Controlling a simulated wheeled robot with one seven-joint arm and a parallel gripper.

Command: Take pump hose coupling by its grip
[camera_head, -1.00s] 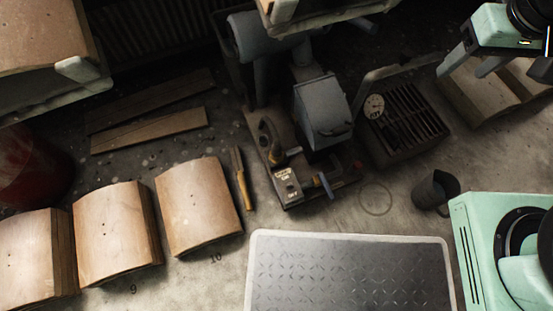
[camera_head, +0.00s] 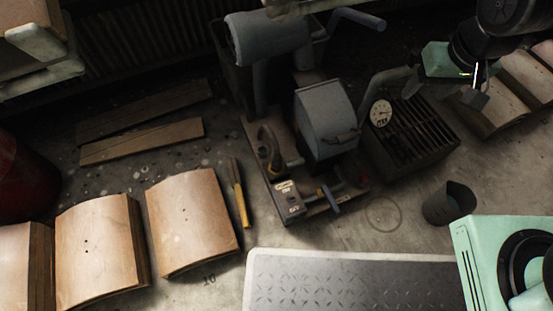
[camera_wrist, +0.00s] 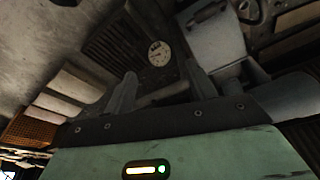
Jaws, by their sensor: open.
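A dark curved hose piece with a yellow band (camera_head: 268,150) stands on the machine's base plate in the head view, left of the grey hooded housing; it looks like the coupling with its grip, but I cannot be sure. A small labelled box (camera_head: 289,202) sits just in front of it. My gripper (camera_head: 446,92) is up at the right, over the slatted box and well apart from the hose piece. In the wrist view my gripper (camera_wrist: 160,72) has its two fingers spread with nothing between them. I cannot make out the coupling clearly in the wrist view.
The grey housing (camera_head: 327,115) and a slatted box (camera_head: 415,135) with a round gauge (camera_head: 381,113) stand between my gripper and the hose piece. A blue-handled lever (camera_head: 331,199), a dark mug (camera_head: 449,203) and a yellow-handled tool (camera_head: 239,195) are nearby. Curved wooden panels (camera_head: 192,222) lie left.

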